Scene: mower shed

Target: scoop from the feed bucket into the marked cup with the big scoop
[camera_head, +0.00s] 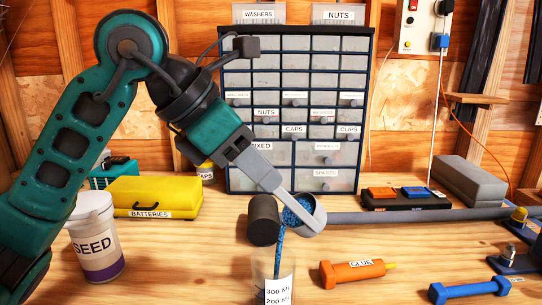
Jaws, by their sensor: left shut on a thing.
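My left gripper (291,205) is shut on the big scoop, its fingers reaching down over the bench. The scoop shows as a dark grey cylinder (263,220) beside an opening with blue granules (298,211) in it. It is tilted, and a thin blue stream falls from it. The marked cup (273,268) is clear, with a white label reading 300 and 200, and stands upright below the scoop at the bottom edge. The stream enters its mouth; its lower part is cut off. No bucket labelled feed is seen. My right gripper is not in view.
A white tub labelled SEED (97,238) stands at left, near my left arm. Behind it is a yellow BATTERIES case (155,197). An orange GLUE tool (350,273) and a blue tool (468,289) lie right. A grey bar (420,215) crosses the bench before the drawer cabinet (296,110).

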